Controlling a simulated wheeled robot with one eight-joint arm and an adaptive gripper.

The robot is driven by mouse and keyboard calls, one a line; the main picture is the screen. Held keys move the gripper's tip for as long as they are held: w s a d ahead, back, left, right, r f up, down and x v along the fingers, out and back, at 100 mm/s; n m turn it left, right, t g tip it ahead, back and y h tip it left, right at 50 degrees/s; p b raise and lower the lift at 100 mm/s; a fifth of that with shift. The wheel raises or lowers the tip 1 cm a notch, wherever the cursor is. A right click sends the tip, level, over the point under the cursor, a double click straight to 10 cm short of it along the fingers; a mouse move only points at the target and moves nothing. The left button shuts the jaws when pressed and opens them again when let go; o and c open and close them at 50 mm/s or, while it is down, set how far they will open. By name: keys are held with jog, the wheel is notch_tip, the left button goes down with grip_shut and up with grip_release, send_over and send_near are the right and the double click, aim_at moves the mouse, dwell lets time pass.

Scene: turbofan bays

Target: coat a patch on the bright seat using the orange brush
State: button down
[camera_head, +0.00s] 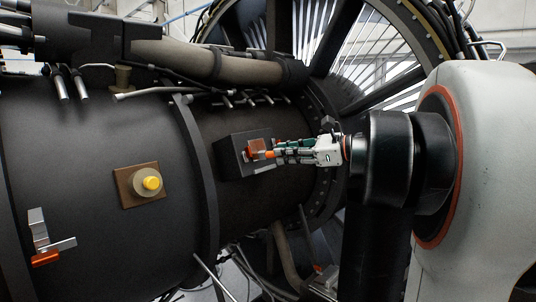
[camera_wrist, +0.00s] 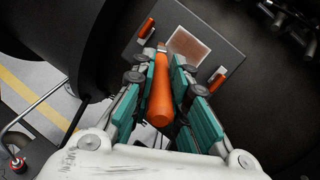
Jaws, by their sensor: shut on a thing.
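My gripper (camera_wrist: 164,62) is shut on the orange brush (camera_wrist: 160,101), with its teal fingers on either side of the handle. The brush points away from my wrist, toward a dark mounting plate (camera_wrist: 228,53). The bright seat (camera_wrist: 190,46), a square with a pale border and a brownish face, lies on this plate just right of the brush's far end. I cannot tell whether the bristles touch the plate or seat. In the head view, my gripper (camera_head: 274,152) reaches left to the dark block (camera_head: 232,160) on the engine casing, and hides part of its face.
Two orange-and-white pieces flank the seat, one on the left (camera_wrist: 146,28) and one on the right (camera_wrist: 217,77). A brown plate with a yellow knob (camera_head: 151,183) and a grey bracket with an orange end (camera_head: 46,258) sit farther left. Pipes (camera_head: 215,62) run above.

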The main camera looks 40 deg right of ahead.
jog(key=shift+d, duration=0.15)
jog(key=shift+d, duration=3.35)
jog(key=shift+a+b, duration=0.3)
jog(key=shift+a, duration=3.3)
jog(key=shift+d, duration=0.1)
jog(key=shift+s+r, duration=0.25)
jog(key=shift+s, duration=0.25)
jog(key=shift+s+d+r+p, duration=0.1)
jog(key=shift+s+r+p, duration=0.2)
jog(key=shift+s, duration=0.45)
jog(key=shift+s+r+p, duration=0.15)
jog(key=shift+s+r, duration=0.15)
jog(key=shift+s, duration=0.5)
jog(key=shift+s+d+r+p, duration=0.1)
jog(key=shift+s+r+p, duration=0.2)
jog(key=shift+s, duration=0.45)
jog(key=shift+s, duration=0.1)
